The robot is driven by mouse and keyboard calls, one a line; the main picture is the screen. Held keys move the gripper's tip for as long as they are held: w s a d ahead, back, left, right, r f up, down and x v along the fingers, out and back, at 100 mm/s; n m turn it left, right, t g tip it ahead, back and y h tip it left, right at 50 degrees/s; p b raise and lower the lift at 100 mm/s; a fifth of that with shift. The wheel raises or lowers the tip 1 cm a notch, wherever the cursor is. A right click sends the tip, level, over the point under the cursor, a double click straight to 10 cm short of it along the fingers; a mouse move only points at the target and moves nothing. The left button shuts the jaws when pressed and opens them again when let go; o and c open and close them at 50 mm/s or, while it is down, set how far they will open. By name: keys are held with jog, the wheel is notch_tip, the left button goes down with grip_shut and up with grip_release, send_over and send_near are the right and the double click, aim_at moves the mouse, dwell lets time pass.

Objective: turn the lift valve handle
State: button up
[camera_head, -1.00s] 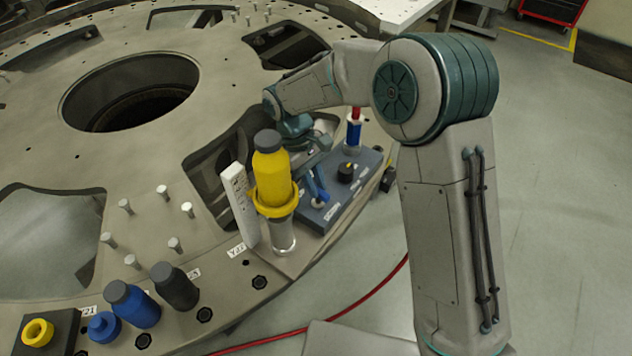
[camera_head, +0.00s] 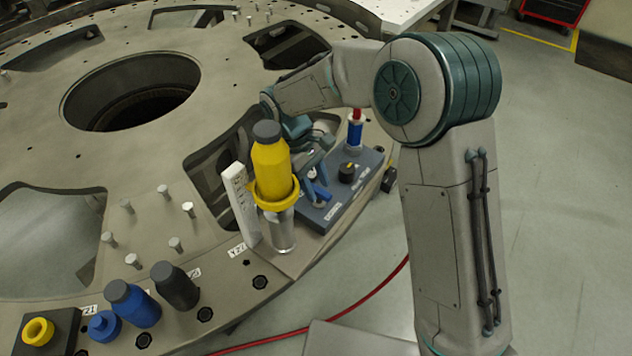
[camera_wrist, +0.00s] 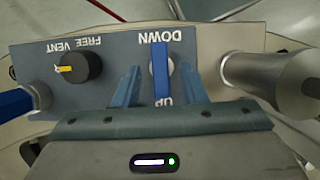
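The lift valve handle (camera_wrist: 160,70) is a blue lever on a silver pivot, between the labels DOWN and UP on the grey valve panel (camera_wrist: 110,52) in the wrist view. My gripper (camera_wrist: 160,86) is open, with one blue finger on each side of the handle and a visible gap on both sides. The handle also shows small in the head view (camera_head: 321,190), on the panel just right of the yellow bottle. Whether the fingertips reach the handle's full depth cannot be told.
A black FREE VENT knob (camera_wrist: 80,68) and a blue fitting (camera_wrist: 15,103) flank the handle on one side, a metal cylinder (camera_wrist: 270,78) on the other.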

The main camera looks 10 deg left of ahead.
jog(key=b+v, duration=0.1)
jog(key=v, duration=1.2)
jog(key=shift+a+r, duration=0.25)
jog(key=shift+r, duration=0.1)
